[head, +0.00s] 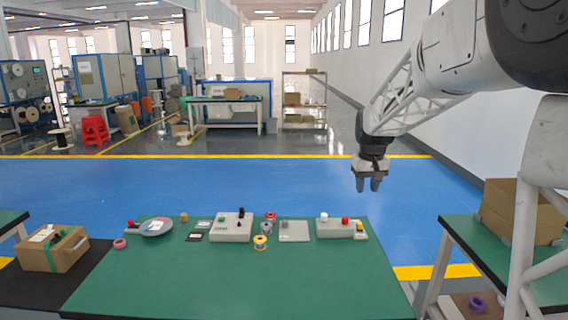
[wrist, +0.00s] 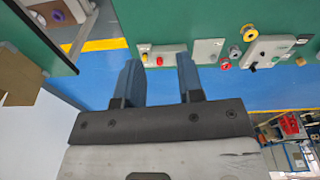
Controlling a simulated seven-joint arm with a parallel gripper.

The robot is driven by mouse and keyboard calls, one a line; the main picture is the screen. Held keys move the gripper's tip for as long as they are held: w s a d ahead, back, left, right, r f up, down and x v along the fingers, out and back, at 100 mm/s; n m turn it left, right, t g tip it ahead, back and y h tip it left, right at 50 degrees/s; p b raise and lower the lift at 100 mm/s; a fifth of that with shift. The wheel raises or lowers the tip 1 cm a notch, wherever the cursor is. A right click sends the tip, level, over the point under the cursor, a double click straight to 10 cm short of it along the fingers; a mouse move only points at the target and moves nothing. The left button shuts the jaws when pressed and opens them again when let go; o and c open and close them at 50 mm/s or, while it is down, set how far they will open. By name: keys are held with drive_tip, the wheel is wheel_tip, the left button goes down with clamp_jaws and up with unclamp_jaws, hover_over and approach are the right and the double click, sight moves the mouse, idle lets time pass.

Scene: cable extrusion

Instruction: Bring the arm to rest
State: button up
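My gripper (head: 368,184) hangs in the air beyond the far right corner of the green table (head: 230,285), over the blue floor. Its fingers point down. In the wrist view my gripper (wrist: 156,75) shows two grey fingers set well apart with nothing between them. It is open and empty. It touches nothing on the table.
Along the table's far edge stand a grey control box (head: 232,228), a white switch box (head: 340,229), a grey dish (head: 156,227) and several small spools. A cardboard box (head: 52,248) is at left; another carton (head: 520,212) is on the right table. The table's front is clear.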

drive_tip(key=s+a+r, duration=0.1)
drive_tip(key=s+a, duration=0.1)
drive_tip(key=s, duration=1)
drive_tip(key=s+a+r, duration=0.1)
drive_tip(key=s+a, duration=0.1)
drive_tip(key=s, duration=1.1)
drive_tip(key=s+a+f, duration=0.1)
drive_tip(key=s+f, duration=0.2)
drive_tip(key=s, duration=0.7)
drive_tip(key=s+a+f+m+t, duration=0.1)
drive_tip(key=s+f, duration=0.2)
drive_tip(key=s, duration=0.7)
drive_tip(key=shift+s+f, duration=0.2)
drive_tip(key=shift+s, duration=0.2)
